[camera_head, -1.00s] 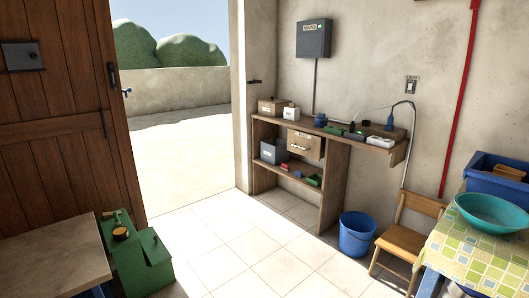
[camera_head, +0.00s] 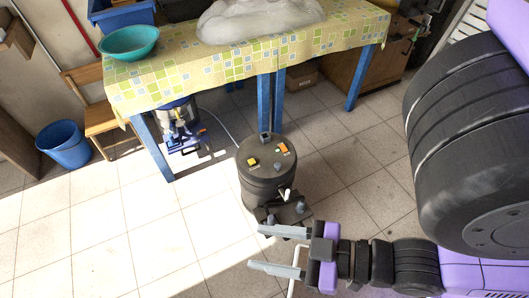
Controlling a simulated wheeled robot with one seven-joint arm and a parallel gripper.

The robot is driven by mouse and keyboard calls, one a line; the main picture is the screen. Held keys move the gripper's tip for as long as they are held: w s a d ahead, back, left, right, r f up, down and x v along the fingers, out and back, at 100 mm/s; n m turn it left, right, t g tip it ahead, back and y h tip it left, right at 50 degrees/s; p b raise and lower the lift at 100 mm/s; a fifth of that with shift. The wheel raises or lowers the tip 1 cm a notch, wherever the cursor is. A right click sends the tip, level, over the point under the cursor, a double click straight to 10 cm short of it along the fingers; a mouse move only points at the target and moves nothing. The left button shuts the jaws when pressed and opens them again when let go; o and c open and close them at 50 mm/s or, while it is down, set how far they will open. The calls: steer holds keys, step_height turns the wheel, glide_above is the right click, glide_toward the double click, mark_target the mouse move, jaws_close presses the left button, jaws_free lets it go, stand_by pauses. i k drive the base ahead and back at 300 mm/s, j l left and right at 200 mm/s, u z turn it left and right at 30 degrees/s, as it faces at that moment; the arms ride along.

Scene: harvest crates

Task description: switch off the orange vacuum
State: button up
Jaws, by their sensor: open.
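No vacuum with an orange body shows. A dark grey canister (camera_head: 262,187) stands upright on the tiles in front of the table. Its round top carries an orange part (camera_head: 282,148), a yellow part (camera_head: 253,162) and other small parts; which is a switch I cannot tell. A steel and blue machine (camera_head: 178,122) stands under the table, partly hidden by its cloth and leg. My gripper (camera_head: 256,248) is open and empty, below the canister in the picture, its fingers pointing left. Whether it touches the dark fitting at the canister's foot I cannot tell.
The table (camera_head: 240,65) has a patterned cloth, a teal bowl (camera_head: 130,41) and a grey, lumpy, translucent thing (camera_head: 255,20). A wooden chair (camera_head: 95,100) and blue bucket (camera_head: 63,144) stand at left. A pale hose (camera_head: 218,124) runs behind the canister. Tiles at lower left are clear.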

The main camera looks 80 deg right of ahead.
mark_target(282, 147)
steer(key=i+z, duration=0.1)
steer(key=z, duration=0.35)
steer(key=l+z, duration=0.1)
steer(key=z, duration=0.55)
